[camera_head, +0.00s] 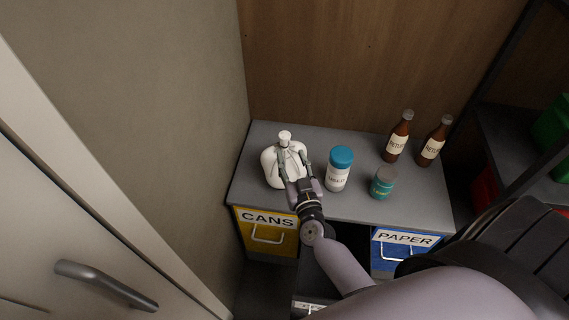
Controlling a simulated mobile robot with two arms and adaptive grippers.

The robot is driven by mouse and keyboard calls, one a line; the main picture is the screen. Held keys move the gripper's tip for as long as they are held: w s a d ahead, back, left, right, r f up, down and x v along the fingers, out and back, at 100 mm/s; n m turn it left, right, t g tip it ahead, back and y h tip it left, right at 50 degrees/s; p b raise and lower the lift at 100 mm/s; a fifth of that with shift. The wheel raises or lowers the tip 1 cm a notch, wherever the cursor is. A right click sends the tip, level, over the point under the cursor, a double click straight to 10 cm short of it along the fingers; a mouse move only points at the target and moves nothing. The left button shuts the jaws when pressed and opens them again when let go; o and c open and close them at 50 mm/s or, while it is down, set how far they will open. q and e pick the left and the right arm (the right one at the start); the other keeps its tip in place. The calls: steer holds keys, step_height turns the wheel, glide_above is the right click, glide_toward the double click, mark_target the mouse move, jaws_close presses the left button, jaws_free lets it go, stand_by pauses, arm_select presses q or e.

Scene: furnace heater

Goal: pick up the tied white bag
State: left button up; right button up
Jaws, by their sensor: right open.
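The tied white bag (271,168) stands upright on the left part of the grey counter, its knotted top pointing up. My right gripper (293,157) is at the bag, with its open fingers reaching over the bag's near right side. The fingers overlap the bag in the picture, and I cannot tell whether they touch it. My right arm comes up from the bottom right. My left gripper is not in view.
On the grey counter (348,207), a white jar with a blue lid (338,173) stands close right of my gripper. A small teal jar (382,184) and two brown bottles (398,138) stand farther right. Yellow CANS (268,236) and blue PAPER (400,246) bins sit below.

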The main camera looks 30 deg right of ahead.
mark_target(285, 141)
steer(key=x, duration=0.3)
steer(key=shift+w+r, duration=0.1)
steer(key=shift+w, duration=0.15)
steer(key=x, duration=0.3)
steer(key=shift+w+r, duration=0.2)
steer(key=shift+w, duration=0.15)
steer(key=shift+w+d, duration=0.2)
steer(key=shift+w, duration=0.35)
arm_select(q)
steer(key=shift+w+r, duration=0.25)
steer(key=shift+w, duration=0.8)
arm_select(e)
steer(key=shift+c, duration=0.4)
jaws_close()
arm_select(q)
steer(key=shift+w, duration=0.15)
arm_select(e)
steer(key=shift+r, duration=0.1)
